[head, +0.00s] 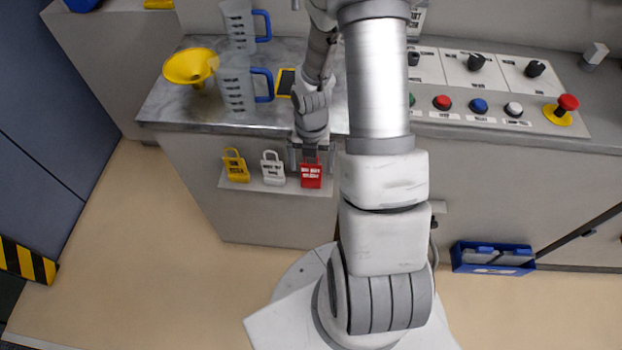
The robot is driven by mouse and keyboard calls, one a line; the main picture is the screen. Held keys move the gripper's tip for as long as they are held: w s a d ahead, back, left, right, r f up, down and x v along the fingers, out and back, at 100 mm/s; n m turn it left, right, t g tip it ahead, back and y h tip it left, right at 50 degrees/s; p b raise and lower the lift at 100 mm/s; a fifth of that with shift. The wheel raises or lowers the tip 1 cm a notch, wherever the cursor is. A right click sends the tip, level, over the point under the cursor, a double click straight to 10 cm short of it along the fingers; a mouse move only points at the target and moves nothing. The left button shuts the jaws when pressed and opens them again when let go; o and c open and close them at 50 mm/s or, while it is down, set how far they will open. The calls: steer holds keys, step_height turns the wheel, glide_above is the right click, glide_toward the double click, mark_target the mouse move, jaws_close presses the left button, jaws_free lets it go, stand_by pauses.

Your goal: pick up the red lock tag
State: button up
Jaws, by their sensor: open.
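The red lock tag (311,175), a padlock-shaped tag with small print, is at the right end of a row on a pale ledge (265,187) on the front of the cabinet. My gripper (311,158) points down at the red tag's upper part, with its jaws open around or just above the shackle. The view does not show whether the fingers touch it. The shackle is mostly hidden by my gripper.
A white lock tag (273,170) and a yellow one (235,167) stand left of the red tag. Above are a yellow funnel (188,66), clear jugs with blue handles (237,88) and a button panel (480,100). A blue bin (492,258) sits low at the right.

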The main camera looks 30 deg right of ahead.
steer(key=shift+f, duration=0.35)
jaws_close()
